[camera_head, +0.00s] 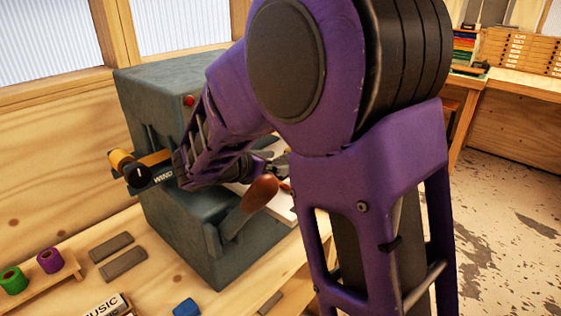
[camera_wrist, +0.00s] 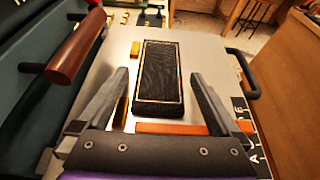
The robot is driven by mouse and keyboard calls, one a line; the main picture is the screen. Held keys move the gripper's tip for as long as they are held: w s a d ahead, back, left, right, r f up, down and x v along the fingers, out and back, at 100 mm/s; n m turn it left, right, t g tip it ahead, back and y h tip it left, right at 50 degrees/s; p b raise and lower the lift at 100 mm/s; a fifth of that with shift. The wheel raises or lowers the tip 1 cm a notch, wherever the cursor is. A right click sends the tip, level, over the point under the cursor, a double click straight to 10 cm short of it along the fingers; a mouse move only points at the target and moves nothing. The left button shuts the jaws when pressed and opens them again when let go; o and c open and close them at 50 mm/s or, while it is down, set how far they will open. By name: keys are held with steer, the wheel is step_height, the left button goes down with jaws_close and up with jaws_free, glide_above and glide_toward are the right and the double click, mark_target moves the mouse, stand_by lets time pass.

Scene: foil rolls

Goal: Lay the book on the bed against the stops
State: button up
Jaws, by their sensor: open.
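The book (camera_wrist: 158,72) is dark with a thin gold border and lies flat on the pale metal bed (camera_wrist: 213,62) in the wrist view. Small orange stops stand along its left side, one far (camera_wrist: 135,48) and one near (camera_wrist: 121,109). A longer orange stop (camera_wrist: 168,128) runs across its near end. The book lies close to the stops, but I cannot tell whether it touches them. My gripper (camera_wrist: 160,77) is open, with one finger on each side of the book and apart from it. In the head view my arm hides the book and most of the bed (camera_head: 283,207).
A dark side handle (camera_wrist: 245,76) is on the right. Colored foil rolls (camera_head: 50,260) stand on the bench at front left.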

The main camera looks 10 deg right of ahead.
steer(key=v, duration=1.1)
steer(key=shift+s+a+p, duration=0.25)
steer(key=shift+a+p, duration=0.05)
steer(key=shift+p, duration=0.1)
steer(key=shift+d, duration=0.1)
